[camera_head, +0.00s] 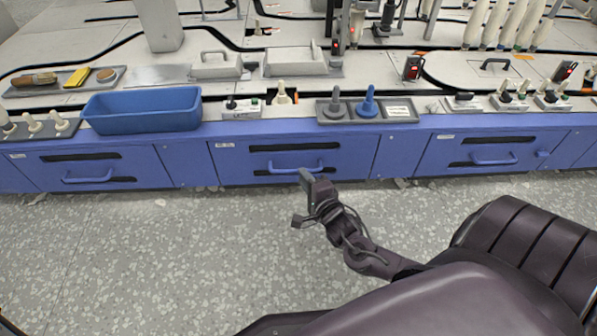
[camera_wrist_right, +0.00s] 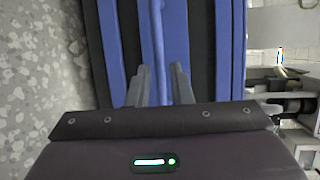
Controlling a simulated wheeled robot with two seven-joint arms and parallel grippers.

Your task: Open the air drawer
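The blue middle drawer (camera_head: 345,162) is flush with the cabinet front in the head view, with a blue bar handle (camera_head: 285,168) between two black slots. Its label is too small to read, so I cannot tell if it is the air drawer. My right gripper (camera_head: 303,199) is open just in front of and below this handle. In the right wrist view, the blue handle bar (camera_wrist_right: 158,45) runs between the two grey fingers (camera_wrist_right: 161,86), with gaps beside it. I cannot tell whether it lies within their reach. My left gripper is not in view.
Similar shut drawers stand to the left (camera_head: 40,168) and right (camera_head: 515,150). A blue bin (camera_head: 140,120) and small fixtures (camera_head: 367,103) stand on the worktop's front edge. The speckled floor (camera_head: 150,260) before the cabinet is clear.

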